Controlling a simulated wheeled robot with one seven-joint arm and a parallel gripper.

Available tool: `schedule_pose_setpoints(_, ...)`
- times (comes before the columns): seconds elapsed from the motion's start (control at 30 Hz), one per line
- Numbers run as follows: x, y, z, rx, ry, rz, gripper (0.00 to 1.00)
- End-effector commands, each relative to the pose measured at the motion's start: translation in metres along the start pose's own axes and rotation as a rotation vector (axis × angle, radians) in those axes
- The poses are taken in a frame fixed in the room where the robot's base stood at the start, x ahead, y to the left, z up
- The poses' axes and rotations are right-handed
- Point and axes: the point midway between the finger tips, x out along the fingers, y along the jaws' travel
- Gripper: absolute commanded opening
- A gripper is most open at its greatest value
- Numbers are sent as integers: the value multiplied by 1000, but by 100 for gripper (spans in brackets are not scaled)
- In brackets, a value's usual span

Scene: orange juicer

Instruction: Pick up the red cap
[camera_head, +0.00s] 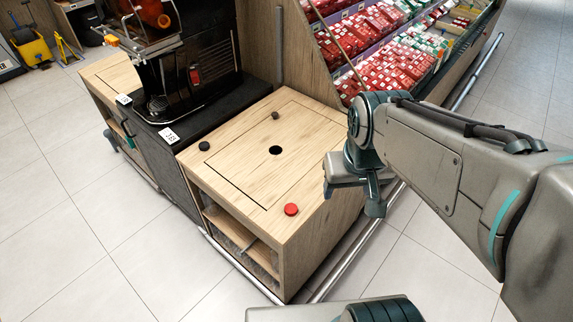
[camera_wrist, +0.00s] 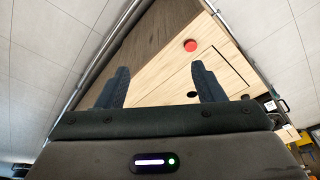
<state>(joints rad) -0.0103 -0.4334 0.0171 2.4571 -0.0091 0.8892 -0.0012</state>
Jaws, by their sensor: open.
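The red cap (camera_head: 291,209) is a small round disc lying on the light wooden counter top (camera_head: 240,170), close to its front edge. In the wrist view the red cap (camera_wrist: 190,45) lies on the wood beyond the fingertips, slightly right of the middle between them. My gripper (camera_head: 350,192) is to the right of the cap in the head view, apart from it and above the counter's right edge. In the wrist view its two dark fingers (camera_wrist: 160,82) are spread wide with nothing between them.
Dark caps lie on the counter, one at the left (camera_head: 204,146) and one at the back (camera_head: 275,115). A round black hole (camera_head: 275,150) is in the middle. A black juicer machine (camera_head: 190,70) stands at the left. A shelf of red packages (camera_head: 390,60) is behind.

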Motion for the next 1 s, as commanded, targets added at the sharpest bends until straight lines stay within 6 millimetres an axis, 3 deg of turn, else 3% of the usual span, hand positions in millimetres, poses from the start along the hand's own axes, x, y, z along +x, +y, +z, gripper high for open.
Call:
schedule_pose_setpoints(0.37,72,-27,-71,-182,-109,2,62)
schedule_pose_setpoints(0.6,132,-54,-109,-299,-173,-24,62)
schedule_pose_setpoints(0.8,172,-73,-128,-368,-207,-48,62)
schedule_pose_setpoints(1.0,191,-81,-134,-396,-222,-61,62)
